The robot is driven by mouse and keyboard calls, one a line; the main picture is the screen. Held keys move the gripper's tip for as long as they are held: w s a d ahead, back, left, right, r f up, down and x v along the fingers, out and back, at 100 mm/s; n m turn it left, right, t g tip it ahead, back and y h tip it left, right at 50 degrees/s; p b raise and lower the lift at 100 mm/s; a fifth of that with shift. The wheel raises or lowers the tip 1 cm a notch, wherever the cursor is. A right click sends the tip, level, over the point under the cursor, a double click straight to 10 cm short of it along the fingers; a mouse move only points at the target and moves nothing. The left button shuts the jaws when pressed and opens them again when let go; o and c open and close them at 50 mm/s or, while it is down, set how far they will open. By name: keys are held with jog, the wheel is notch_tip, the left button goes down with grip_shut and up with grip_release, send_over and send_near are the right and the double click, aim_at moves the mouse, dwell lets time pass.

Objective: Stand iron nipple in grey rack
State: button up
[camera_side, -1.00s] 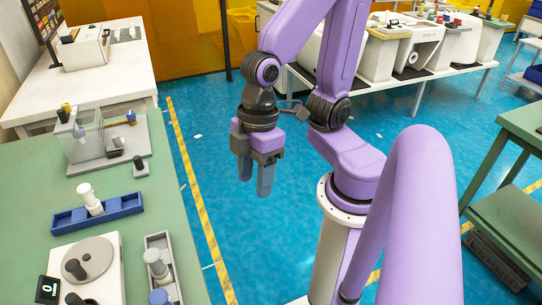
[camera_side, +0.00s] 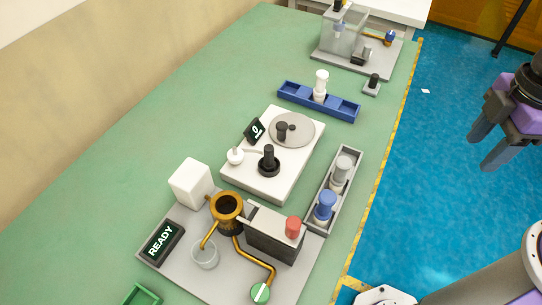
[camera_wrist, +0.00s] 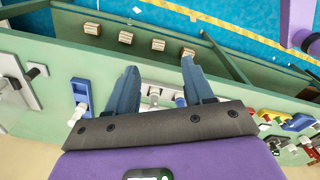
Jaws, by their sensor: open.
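The grey rack (camera_side: 319,225) is a narrow open tray along the table's right side in the side view. A pale grey cylinder (camera_side: 343,168) and a blue-capped piece (camera_side: 325,205) stand in it. A short dark cylinder (camera_side: 282,131) sits on the round grey disc of a white device; it may be the iron nipple, but I cannot be sure. Another dark piece (camera_side: 374,79) stands on a small grey block. My gripper (camera_side: 481,154) is open and empty, beyond the table edge above the floor. It also shows in the wrist view (camera_wrist: 160,66).
A blue tray (camera_side: 340,106) holds a white fitting. The white device (camera_side: 262,182) carries a black knob. A station with a READY sign (camera_side: 161,243) and brass pipes stands in front. A clear-walled box (camera_side: 345,38) stands at the back. Green tabletop left of these is clear.

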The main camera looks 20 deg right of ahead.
jog(key=w+a+r+n, duration=0.25)
jog(key=w+a, duration=0.35)
jog(key=a, duration=0.3)
jog(key=w+a+r+n, duration=0.1)
jog(key=w+a+n, duration=0.2)
jog(key=w+a, duration=0.4)
jog(key=n, duration=0.5)
send_over(268, 148)
jog(key=shift+m, duration=0.25)
jog(key=f, duration=1.1)
jog(key=shift+d+f, duration=0.35)
jog(key=shift+f, duration=0.05)
jog(key=shift+a+f, duration=0.15)
jog(key=shift+f, duration=1.2)
jog(key=shift+a+f, duration=0.15)
jog(key=shift+f, duration=1.15)
grip_shut()
